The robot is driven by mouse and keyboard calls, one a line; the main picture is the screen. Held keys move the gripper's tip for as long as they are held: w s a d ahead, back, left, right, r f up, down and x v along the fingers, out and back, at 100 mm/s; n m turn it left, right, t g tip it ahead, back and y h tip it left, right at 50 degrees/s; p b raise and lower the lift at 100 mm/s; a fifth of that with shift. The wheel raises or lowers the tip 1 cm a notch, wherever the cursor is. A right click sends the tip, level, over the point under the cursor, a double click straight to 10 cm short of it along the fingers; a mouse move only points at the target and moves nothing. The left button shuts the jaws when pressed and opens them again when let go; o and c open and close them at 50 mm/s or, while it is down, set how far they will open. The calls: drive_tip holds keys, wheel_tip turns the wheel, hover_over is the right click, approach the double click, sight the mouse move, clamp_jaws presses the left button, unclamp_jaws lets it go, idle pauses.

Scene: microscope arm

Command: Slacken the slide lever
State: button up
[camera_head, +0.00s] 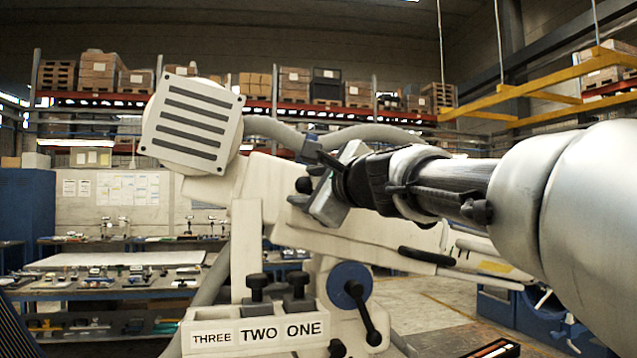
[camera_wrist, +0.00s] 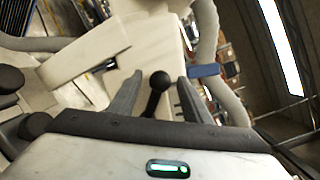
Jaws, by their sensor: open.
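A black ball-ended lever (camera_wrist: 158,83) stands between the fingers of my gripper (camera_wrist: 160,78) in the wrist view. No label shows which lever is the slide lever. In the head view my gripper (camera_head: 310,178) is at the upper part of the cream microscope arm (camera_head: 245,225), and a black ball knob (camera_head: 304,185) shows by the fingertips. Lower down, a blue disc (camera_head: 349,278) carries another black lever (camera_head: 364,315) with a ball end.
A panel marked THREE TWO ONE (camera_head: 257,331) has black knobs (camera_head: 257,287) above it. A vented cream head (camera_head: 192,122) stands upper left, with thick cables (camera_head: 275,130) running behind my gripper. Benches (camera_head: 110,280) with small parts stand further back.

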drive_tip(key=shift+w+a, duration=0.35)
drive_tip(key=shift+w, duration=0.25)
clamp_jaws()
